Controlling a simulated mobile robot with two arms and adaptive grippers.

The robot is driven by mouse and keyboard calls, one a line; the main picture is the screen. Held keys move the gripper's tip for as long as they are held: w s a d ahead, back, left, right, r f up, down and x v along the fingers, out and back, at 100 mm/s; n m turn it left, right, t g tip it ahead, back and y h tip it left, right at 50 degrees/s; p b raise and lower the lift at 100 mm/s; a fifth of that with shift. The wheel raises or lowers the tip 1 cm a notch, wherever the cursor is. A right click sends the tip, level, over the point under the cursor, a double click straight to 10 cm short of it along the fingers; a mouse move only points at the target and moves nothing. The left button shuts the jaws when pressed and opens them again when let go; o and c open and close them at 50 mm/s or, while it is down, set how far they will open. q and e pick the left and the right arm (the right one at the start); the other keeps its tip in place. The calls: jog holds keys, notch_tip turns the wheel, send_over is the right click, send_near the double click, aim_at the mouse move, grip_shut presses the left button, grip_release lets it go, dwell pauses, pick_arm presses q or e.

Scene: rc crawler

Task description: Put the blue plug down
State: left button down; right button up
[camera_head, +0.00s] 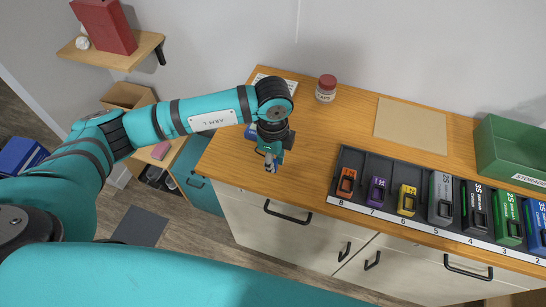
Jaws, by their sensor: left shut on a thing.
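My left gripper (270,160) reaches in from the left and points down over the left part of the wooden worktop. It is shut on a small blue plug (272,168), of which only a little shows between the fingertips. I cannot tell whether the plug touches the wood or hangs just above it. My right gripper is not in view.
A black numbered rack (375,166) with several coloured packs stands at the right. Behind are a red-lidded jar (326,88), a tan mat (411,125) and a green storage bin (512,150). Bare wood (312,135) lies between gripper and rack. A blue item (250,133) is partly hidden behind the gripper.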

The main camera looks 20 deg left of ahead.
pick_arm(q)
jog(key=shift+f, duration=0.25)
jog(key=shift+f, duration=0.1)
jog(key=shift+f, duration=0.15)
jog(key=c, duration=1.2)
grip_release()
